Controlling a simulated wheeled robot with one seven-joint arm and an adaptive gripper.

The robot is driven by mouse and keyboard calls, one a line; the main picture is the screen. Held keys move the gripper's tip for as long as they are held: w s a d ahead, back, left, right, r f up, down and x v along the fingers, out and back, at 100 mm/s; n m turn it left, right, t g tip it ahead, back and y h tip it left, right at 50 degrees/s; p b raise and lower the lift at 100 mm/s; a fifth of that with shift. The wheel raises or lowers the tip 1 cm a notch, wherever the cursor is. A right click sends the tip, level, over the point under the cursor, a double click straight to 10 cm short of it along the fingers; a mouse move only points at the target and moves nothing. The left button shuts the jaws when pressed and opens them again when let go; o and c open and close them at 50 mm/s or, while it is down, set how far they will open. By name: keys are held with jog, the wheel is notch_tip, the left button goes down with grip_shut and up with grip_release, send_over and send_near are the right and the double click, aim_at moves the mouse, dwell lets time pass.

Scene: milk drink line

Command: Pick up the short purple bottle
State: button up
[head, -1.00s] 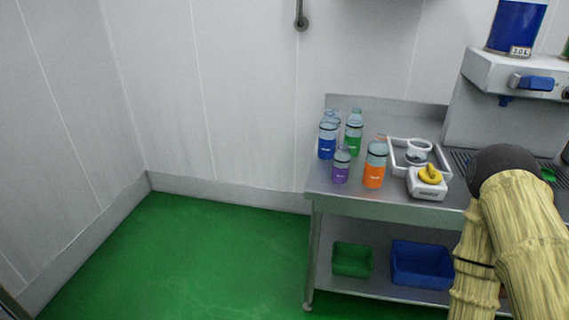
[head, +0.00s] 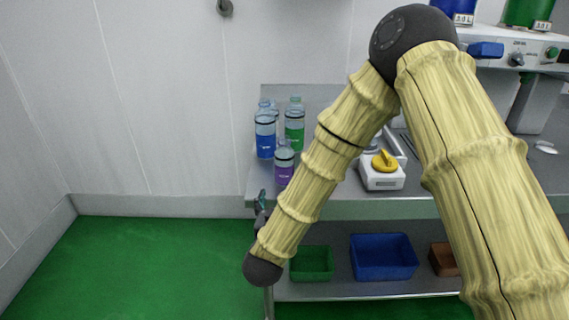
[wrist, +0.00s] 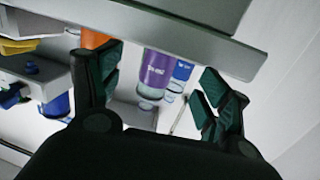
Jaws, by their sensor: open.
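The short purple bottle (head: 284,168) stands upright near the front left of the steel table, partly behind my arm. In the wrist view, which looks upside down, the purple bottle (wrist: 155,70) appears between my spread fingers, beyond them and past the table edge. My gripper (wrist: 160,82) is open and empty. In the head view my gripper (head: 261,205) is small and partly hidden, at the table's front left edge, in front of and lower than the bottle.
A blue bottle (head: 265,138) and a green bottle (head: 294,128) stand close behind the purple one. An orange bottle (wrist: 92,38) shows beside it in the wrist view. The table's front edge (wrist: 165,30) lies near my fingers.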

aim_at(282, 173)
jog(key=shift+m+t+h, duration=0.3)
jog(key=shift+h, duration=0.1)
jog(key=w+r, duration=0.1)
jog(key=w, duration=0.1)
jog(key=w+r, duration=0.1)
jog(key=w, duration=0.1)
jog(key=w+r, duration=0.1)
jog(key=shift+w, duration=0.4)
jog(key=shift+w+d+r+p, duration=0.1)
jog(key=shift+w+d+p, duration=0.15)
jog(key=shift+w, duration=0.75)
jog(key=shift+w+d+p, duration=0.15)
jog(key=shift+w+p, duration=0.05)
jog(key=shift+w, duration=0.8)
jog(key=shift+w+d+r+p, duration=0.1)
jog(key=shift+w+d+p, duration=0.15)
jog(key=shift+w, duration=0.75)
jog(key=c, duration=0.9)
